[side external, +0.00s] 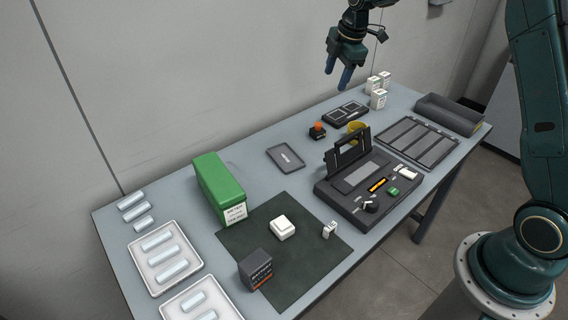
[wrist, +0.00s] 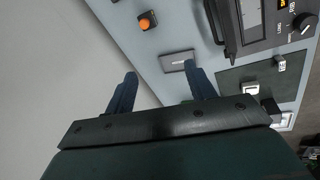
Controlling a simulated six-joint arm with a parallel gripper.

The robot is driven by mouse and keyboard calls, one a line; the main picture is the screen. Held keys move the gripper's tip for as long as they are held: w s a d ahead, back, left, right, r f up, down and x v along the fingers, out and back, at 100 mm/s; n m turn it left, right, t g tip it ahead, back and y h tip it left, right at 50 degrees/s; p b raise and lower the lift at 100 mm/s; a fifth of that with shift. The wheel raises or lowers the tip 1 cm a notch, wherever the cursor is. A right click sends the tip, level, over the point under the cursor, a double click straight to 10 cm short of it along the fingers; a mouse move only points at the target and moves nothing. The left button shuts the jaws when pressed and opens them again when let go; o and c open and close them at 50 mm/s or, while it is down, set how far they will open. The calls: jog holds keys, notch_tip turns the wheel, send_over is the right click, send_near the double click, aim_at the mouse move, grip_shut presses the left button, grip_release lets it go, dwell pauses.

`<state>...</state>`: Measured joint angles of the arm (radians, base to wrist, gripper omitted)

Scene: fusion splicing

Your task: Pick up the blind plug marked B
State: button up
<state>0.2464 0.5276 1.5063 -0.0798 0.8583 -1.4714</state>
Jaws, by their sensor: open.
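Small white blocks with dark marks could be blind plugs, but the letters are too small to read, so I cannot tell which one is B. One white block (side external: 329,230) stands on the dark mat; it also shows in the wrist view (wrist: 281,64). A group of white blocks (side external: 378,99) stands at the back edge of the bench, below and right of my gripper. My gripper (side external: 339,77) is open and empty, high above the back of the bench. Its two blue fingers are spread apart in the wrist view (wrist: 160,71).
The splicer (side external: 345,205) stands with its lid raised. A yellow cup (side external: 357,128), an orange-topped button (side external: 318,130) and a flat tray (side external: 286,159) are further back.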

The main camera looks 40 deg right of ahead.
aim_at(320, 124)
jog(key=shift+w+d+f+n+g, duration=0.1)
jog(key=shift+w+d+f+n, duration=0.85)
jog(key=shift+f, duration=2.1)
jog(key=shift+w+d+f+n+g, duration=0.2)
jog(key=shift+w+d+f, duration=0.8)
jog(key=shift+f, duration=2.1)
jog(key=shift+w+d+f+n, duration=0.5)
jog(key=shift+w+f, duration=1)
jog(key=shift+f, duration=1.55)
jog(key=shift+a, duration=0.15)
jog(key=shift+w+a+f, duration=0.1)
jog(key=shift+w+f, duration=0.1)
jog(key=shift+f, duration=0.65)
jog(key=shift+w+a+f, duration=0.1)
jog(key=shift+w+f, duration=0.15)
jog(key=shift+f, duration=0.55)
jog(key=shift+w+a+f, duration=0.1)
jog(key=shift+w+f, duration=0.1)
jog(key=shift+f, duration=0.65)
jog(key=c, duration=0.8)
